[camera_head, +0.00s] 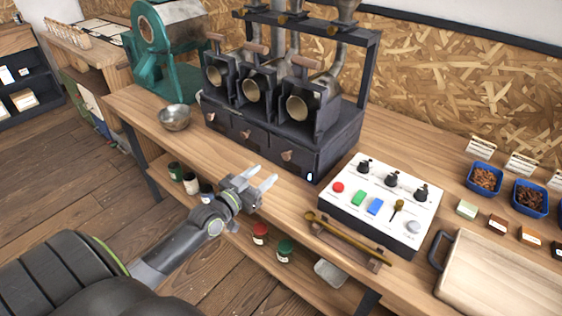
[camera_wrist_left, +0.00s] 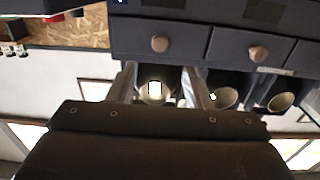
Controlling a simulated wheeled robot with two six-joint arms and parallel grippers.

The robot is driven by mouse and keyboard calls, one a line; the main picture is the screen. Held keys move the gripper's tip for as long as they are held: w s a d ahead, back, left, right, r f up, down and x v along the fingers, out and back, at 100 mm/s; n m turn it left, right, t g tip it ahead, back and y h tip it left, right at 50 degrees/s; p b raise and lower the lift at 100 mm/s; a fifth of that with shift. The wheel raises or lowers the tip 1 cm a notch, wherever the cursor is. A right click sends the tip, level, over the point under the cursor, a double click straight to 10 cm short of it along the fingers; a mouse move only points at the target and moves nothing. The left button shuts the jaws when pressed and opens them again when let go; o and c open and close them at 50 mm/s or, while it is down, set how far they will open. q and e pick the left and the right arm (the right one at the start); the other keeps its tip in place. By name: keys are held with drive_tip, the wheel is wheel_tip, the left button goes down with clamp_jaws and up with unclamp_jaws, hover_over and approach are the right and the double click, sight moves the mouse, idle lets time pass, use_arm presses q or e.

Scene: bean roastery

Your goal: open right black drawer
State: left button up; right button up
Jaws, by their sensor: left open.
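The black right drawer (camera_head: 301,165) is at the lower right of the dark machine's base, with a light wooden knob (camera_head: 288,155). It looks closed, flush with the base. My left gripper (camera_head: 265,177) is open and empty, in front of the bench edge and a short way from the knob. In the left wrist view, which looks upside down, the right drawer's knob (camera_wrist_left: 160,43) lies beyond and roughly in line with the gap between my fingers (camera_wrist_left: 160,78). The middle drawer's knob (camera_wrist_left: 258,52) is to its right there. My right gripper is not in view.
The white control box (camera_head: 380,203) stands right of the drawers, with a brass scoop (camera_head: 345,238) before it. A metal bowl (camera_head: 174,117) sits on the bench at left. Jars, including a red one (camera_head: 260,232), stand on the shelf below. A wooden tray (camera_head: 500,275) is at lower right.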

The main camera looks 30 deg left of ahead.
sight(285, 157)
use_arm(q)
drive_tip(key=w, duration=0.3)
drive_tip(key=w+b, duration=0.1)
drive_tip(key=w, duration=0.4)
drive_tip(key=shift+w+d, duration=0.3)
drive_tip(key=shift+d, duration=0.05)
clamp_jaws()
